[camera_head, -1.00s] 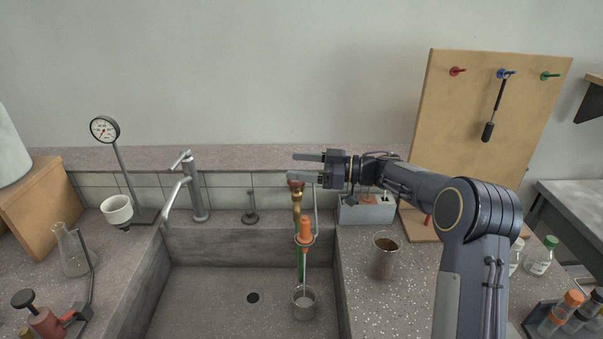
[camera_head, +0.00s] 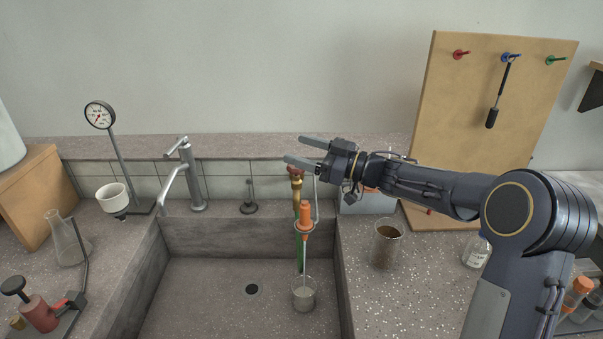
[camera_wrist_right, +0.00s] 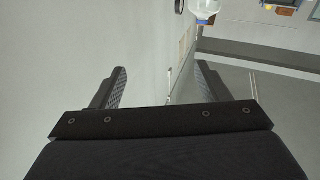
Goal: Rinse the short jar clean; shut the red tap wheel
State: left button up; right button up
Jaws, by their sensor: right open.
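The short jar (camera_head: 303,296) stands upright on the sink floor under the orange nozzle (camera_head: 304,216). A thin pale stream runs from the nozzle down into it; its contents are too small to tell. The red tap wheel (camera_head: 294,171) sits on top of the brass tap (camera_head: 297,187) at the sink's back right, partly hidden by my right gripper. My right gripper (camera_head: 296,150) is open and empty, fingers pointing left, at the wheel in the picture; I cannot tell whether it touches. In the wrist view its fingers (camera_wrist_right: 160,85) are apart with nothing between. My left gripper is out of view.
A taller glass with brown contents (camera_head: 386,246) stands on the bench right of the sink (camera_head: 200,300). A grey faucet (camera_head: 190,175) and a gauge stand (camera_head: 112,150) are at the left. A pegboard (camera_head: 480,180) stands behind my right arm.

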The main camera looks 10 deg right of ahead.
aim_at(302, 172)
jog(key=w+d+f+m+t+h+b, duration=0.1)
jog(key=d+f+m+t+h+b, duration=0.1)
jog(key=f+m+t+h+b, duration=0.3)
jog(key=w+d+f+m+t+h+b, duration=0.1)
jog(key=w+d+f+m+h+b, duration=0.2)
jog(key=f, duration=0.4)
jog(key=shift+n+h, duration=0.3)
jog(key=shift+n, duration=0.1)
jog(key=x, duration=0.3)
jog(key=a+x, duration=0.1)
jog(key=x, duration=0.2)
jog(key=shift+f+p, duration=0.1)
jog(key=shift+p, duration=0.25)
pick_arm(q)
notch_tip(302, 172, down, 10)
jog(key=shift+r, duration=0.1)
